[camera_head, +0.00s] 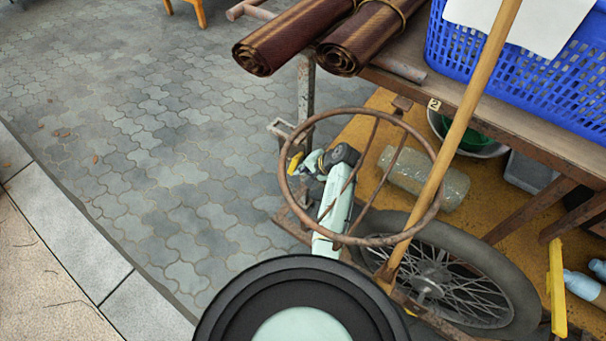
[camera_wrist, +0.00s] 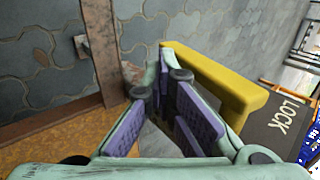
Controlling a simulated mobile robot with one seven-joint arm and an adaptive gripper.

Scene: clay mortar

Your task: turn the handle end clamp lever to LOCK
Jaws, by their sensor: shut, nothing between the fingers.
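The yellow clamp lever (camera_wrist: 222,82) lies just right of my gripper's fingers in the wrist view, running from the fingertips down toward a dark plate (camera_wrist: 280,125) lettered LOCK. My gripper (camera_wrist: 165,66) has pale green fingers with purple pads, drawn together at the tips with nothing between them. The right finger is against or very close to the lever's side; I cannot tell which. In the head view a small yellow piece, apparently this lever (camera_head: 295,162), shows beside my gripper (camera_head: 308,163), partly behind the rusty ring. The LOCK plate cannot be made out there.
A rusty ring (camera_head: 290,190) and a wooden pole (camera_head: 455,135) stand before my arm in the head view. A spoked wheel (camera_head: 505,285), a blue basket (camera_head: 500,75) and rolled mats (camera_head: 290,38) are right and above. Another yellow bar (camera_head: 557,290) is lower right. Open paving lies left.

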